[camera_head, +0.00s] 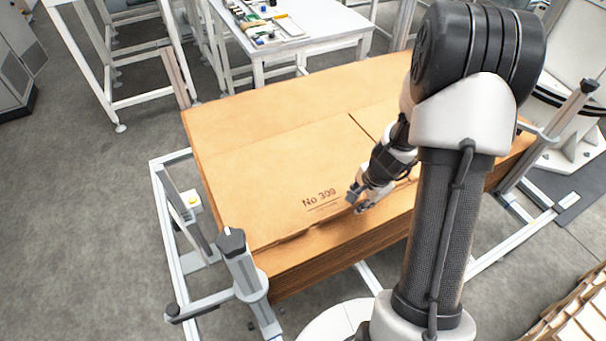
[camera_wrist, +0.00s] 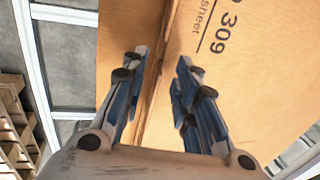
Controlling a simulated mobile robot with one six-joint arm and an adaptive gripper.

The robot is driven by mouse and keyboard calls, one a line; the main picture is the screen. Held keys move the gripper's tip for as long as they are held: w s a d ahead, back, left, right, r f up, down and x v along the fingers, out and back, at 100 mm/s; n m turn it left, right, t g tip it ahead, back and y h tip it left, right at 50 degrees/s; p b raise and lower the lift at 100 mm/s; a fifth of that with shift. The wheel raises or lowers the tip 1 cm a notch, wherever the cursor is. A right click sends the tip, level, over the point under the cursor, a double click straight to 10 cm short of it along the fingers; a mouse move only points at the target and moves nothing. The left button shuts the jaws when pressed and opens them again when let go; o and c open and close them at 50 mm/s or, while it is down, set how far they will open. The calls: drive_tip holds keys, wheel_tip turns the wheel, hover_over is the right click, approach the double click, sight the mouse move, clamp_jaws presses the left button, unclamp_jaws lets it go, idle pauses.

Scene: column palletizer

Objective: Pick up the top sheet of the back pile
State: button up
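The pile of brown cardboard sheets (camera_head: 325,258) lies in a metal frame in the head view. Its top sheet (camera_head: 265,175) carries fold lines and the print "No 309"; its near edge is set back from the pile's front edge and looks slightly uneven. My gripper (camera_head: 357,202) is over this near edge, just right of the print. In the wrist view my gripper (camera_wrist: 162,57) is open, with one finger on each side of the top sheet's edge and the print beyond the right finger. I cannot tell whether the fingers touch the cardboard. My arm hides the pile's right part.
Metal posts stand at the pile's front-left corner (camera_head: 240,265) and right side (camera_head: 550,135). A white table (camera_head: 305,25) with small parts stands behind. Wooden pallets (camera_head: 575,315) lie at the lower right. The grey floor at left is clear.

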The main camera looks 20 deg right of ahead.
drive_tip(key=b+x, duration=0.1)
drive_tip(key=x, duration=0.1)
drive_tip(key=shift+f, duration=0.35)
drive_tip(key=shift+w+r, duration=0.1)
drive_tip(key=shift+c, duration=0.3)
clamp_jaws()
